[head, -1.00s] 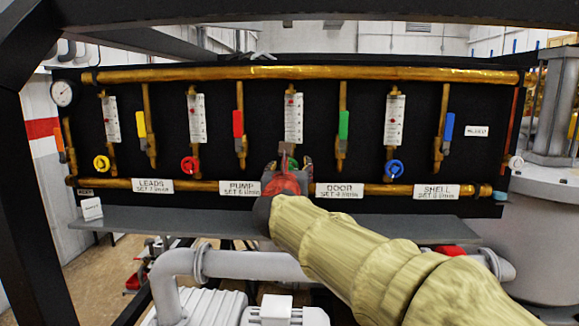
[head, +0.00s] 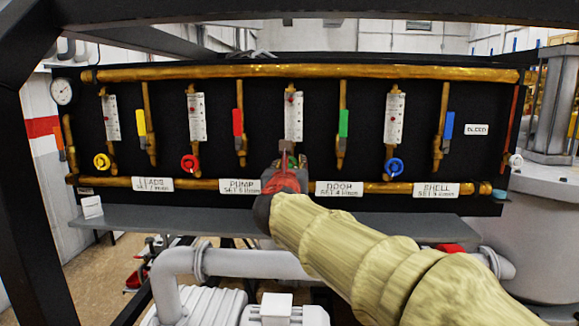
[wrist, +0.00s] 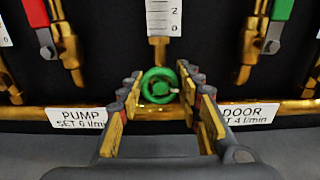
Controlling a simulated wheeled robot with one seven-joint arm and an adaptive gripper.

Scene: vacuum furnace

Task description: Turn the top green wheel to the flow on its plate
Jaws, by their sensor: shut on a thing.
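The green wheel (wrist: 159,86) sits at the foot of a flow tube, between the pump plate (wrist: 82,118) and the door plate (wrist: 246,114). The door plate reads SET 4 l/min. My gripper (wrist: 162,84) is shut on the wheel, one finger at its left and one at its right. In the head view my gripper (head: 287,170) hides most of the wheel. The flow tube (head: 293,118) above it has a white scale with small red marks; the reading is too small to tell. The wrist view shows only the scale's low end.
Red (head: 190,163), yellow (head: 101,162) and blue (head: 394,167) wheels stand along the same panel. A red lever (head: 238,123) and a green lever (head: 343,123) hang either side of the tube. A grey shelf (head: 180,222) runs below, with grey pipes under it.

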